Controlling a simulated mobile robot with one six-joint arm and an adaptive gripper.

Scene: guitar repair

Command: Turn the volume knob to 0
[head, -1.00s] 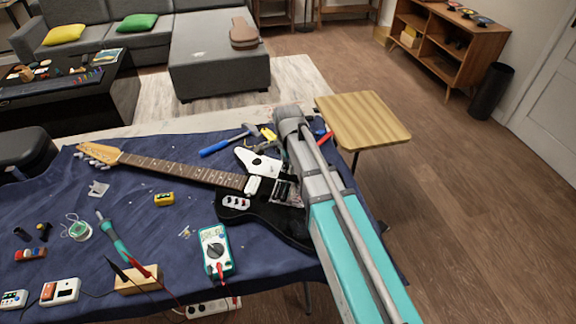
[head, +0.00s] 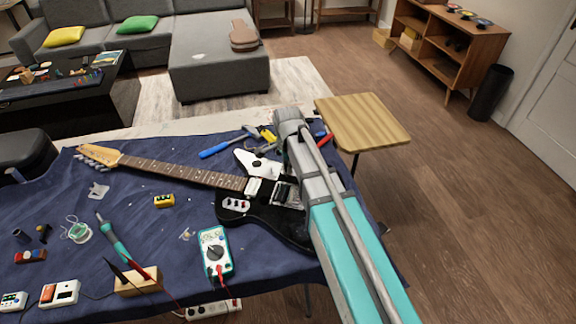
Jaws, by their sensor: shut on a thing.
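The black electric guitar (head: 262,228) lies on the blue cloth, with its neck (head: 180,172) pointing to the upper left. A white pickguard (head: 258,164) covers part of its body. A small group of white, round parts (head: 236,204) sits on the near side of the body; I cannot tell whether one is the volume knob. My arm comes in from the lower right and crosses over the right end of the guitar. It hides that part of the body, and my gripper is hidden behind it. I cannot make out the knob's setting.
A teal multimeter (head: 215,251) lies close in front of the guitar. A soldering iron (head: 113,238), a wooden block (head: 137,281) and a yellow box (head: 164,201) lie to the left. A wooden stool (head: 362,121) stands beyond the table.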

